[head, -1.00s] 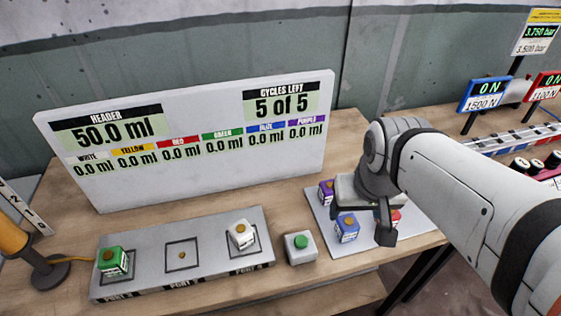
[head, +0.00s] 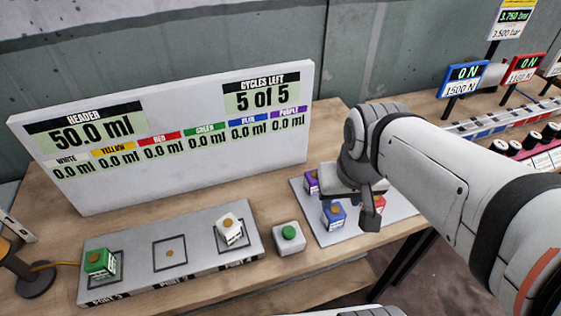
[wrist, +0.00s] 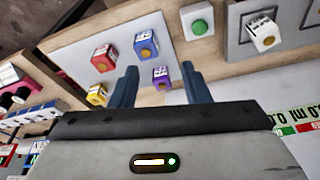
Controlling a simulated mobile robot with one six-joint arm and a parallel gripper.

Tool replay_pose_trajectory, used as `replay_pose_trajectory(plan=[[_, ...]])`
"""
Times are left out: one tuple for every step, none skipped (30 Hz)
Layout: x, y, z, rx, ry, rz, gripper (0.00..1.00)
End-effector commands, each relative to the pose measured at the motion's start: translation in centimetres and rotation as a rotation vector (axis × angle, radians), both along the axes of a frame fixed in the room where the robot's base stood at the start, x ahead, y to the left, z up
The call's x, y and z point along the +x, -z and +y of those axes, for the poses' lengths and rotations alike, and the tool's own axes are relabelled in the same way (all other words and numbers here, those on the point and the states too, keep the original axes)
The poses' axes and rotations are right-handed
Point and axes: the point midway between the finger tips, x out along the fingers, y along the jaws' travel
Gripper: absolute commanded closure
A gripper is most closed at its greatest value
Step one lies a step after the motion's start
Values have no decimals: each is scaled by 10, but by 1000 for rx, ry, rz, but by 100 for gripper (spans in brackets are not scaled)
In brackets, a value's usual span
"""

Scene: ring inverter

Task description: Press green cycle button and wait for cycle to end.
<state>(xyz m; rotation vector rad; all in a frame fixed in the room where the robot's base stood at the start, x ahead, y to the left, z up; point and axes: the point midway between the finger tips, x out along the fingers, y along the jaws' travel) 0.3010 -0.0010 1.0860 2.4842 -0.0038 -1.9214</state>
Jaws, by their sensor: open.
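The green cycle button (head: 289,232) sits on a small light-grey box on the wooden table, between the port bar and the pad of coloured blocks. It also shows at the top of the wrist view (wrist: 199,27). The sign (head: 170,140) reads "5 of 5" cycles left, header 50.0 ml, and 0.0 ml under every colour. My gripper (head: 362,200) is over the pad, to the right of the button. In the wrist view its two blue-grey fingers (wrist: 157,85) are apart with nothing held between them.
The port bar (head: 205,268) holds a green block (head: 99,263) at left and a white block (head: 230,229) at right; its middle port is empty. Purple, blue, red and yellow blocks (wrist: 97,94) stand on the pad (head: 400,208). The sign stands upright behind.

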Motion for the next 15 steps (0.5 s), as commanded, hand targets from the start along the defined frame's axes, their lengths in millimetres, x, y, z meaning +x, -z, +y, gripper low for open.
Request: replay_pose_trajectory(plan=[[0,0,0,0,0,0,62],[0,0,0,0,0,0,64],[0,0,0,0,0,0,67],[0,0,0,0,0,0,70],[0,0,0,0,0,0,72],[0,0,0,0,0,0,76],[0,0,0,0,0,0,78],[0,0,0,0,0,0,80],[0,0,0,0,0,0,84],[0,0,0,0,0,0,86],[0,0,0,0,0,0,89],[0,0,0,0,0,0,92],[0,0,0,0,0,0,94],[0,0,0,0,0,0,97],[0,0,0,0,0,0,100]])
